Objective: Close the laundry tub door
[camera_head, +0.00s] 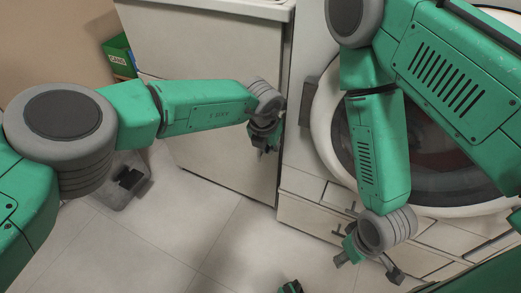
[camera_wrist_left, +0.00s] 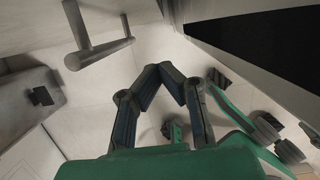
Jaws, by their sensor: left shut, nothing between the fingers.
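The laundry tub door (camera_head: 322,128) is round, with a white rim and dark glass, on the front of the white machine at the right of the head view. My right arm hides much of it, and I cannot tell whether it is fully shut. My left gripper (camera_head: 266,146) is left of the door, apart from it, in front of the neighbouring cabinet's right edge. It is shut and empty; its fingers meet in the left wrist view (camera_wrist_left: 166,72). My right gripper (camera_head: 368,268) is below the door near the drawers, fingers spread, with nothing seen between them.
A white cabinet (camera_head: 215,45) stands left of the machine. Drawers (camera_head: 310,215) with dark handles lie below the door. A grey bar handle (camera_wrist_left: 100,52) shows in the left wrist view. A green box (camera_head: 118,55) stands at the back left. The tiled floor (camera_head: 235,240) has free room.

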